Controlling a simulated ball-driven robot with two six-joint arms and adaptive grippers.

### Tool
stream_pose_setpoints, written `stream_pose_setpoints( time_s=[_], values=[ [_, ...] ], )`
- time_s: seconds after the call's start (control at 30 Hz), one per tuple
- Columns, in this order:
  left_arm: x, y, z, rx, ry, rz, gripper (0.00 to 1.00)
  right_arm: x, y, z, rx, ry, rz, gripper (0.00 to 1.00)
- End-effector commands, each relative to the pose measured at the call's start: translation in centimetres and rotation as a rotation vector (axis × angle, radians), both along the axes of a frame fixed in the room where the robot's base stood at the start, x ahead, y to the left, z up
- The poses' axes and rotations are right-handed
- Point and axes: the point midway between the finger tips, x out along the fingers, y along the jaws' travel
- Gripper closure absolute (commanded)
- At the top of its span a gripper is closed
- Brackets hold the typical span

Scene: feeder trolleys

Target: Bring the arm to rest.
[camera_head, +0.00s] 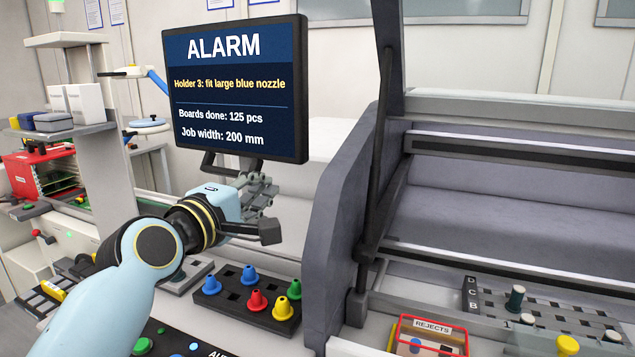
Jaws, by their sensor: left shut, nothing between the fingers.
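My left arm (145,262) comes in from the lower left, pale blue with a dark wrist joint. Its gripper (264,208) is shut and empty. In the picture it lies just below the alarm screen (240,90) and above the dark nozzle tray (228,306); it appears to hang in the air, apart from both. The screen reads "Holder 3: fit large blue nozzle". My right gripper is out of view.
The tray holds blue, red, yellow and green nozzles. A red-rimmed REJECTS bin (428,325) stands right of the grey machine side panel (345,215). A grey holder plate (545,310) lies at the right. Shelves (62,130) and a red rack (40,172) stand at the left.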

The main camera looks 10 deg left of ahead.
Motion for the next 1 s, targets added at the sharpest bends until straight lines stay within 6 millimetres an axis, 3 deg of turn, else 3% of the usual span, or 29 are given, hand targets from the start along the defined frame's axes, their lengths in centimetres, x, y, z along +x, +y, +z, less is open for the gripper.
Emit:
stream_pose_setpoints(
  time_s=[0.07,0.17,0.3,0.4,0.6,0.87,1.0],
  values=[
    [-1.6,0.0,-1.9,0.106,0.045,-0.023,1.00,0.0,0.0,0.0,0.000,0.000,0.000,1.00],
    [-5.6,0.4,-6.1,0.365,0.152,-0.091,1.00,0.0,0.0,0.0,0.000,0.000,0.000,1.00],
    [-13.9,2.3,-12.2,0.800,0.345,-0.254,1.00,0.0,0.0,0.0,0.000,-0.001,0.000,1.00],
    [-18.8,3.9,-14.7,1.015,0.450,-0.365,1.00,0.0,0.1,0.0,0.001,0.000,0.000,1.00],
    [-26.4,6.7,-16.9,1.288,0.610,-0.555,1.00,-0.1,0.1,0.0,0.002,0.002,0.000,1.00],
    [-34.6,9.9,-17.3,1.513,0.778,-0.786,1.00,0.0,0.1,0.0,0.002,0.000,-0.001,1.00],
    [-33.9,10.3,-22.2,1.511,0.799,-0.804,1.00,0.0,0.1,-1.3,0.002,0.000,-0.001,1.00]
  ],
)
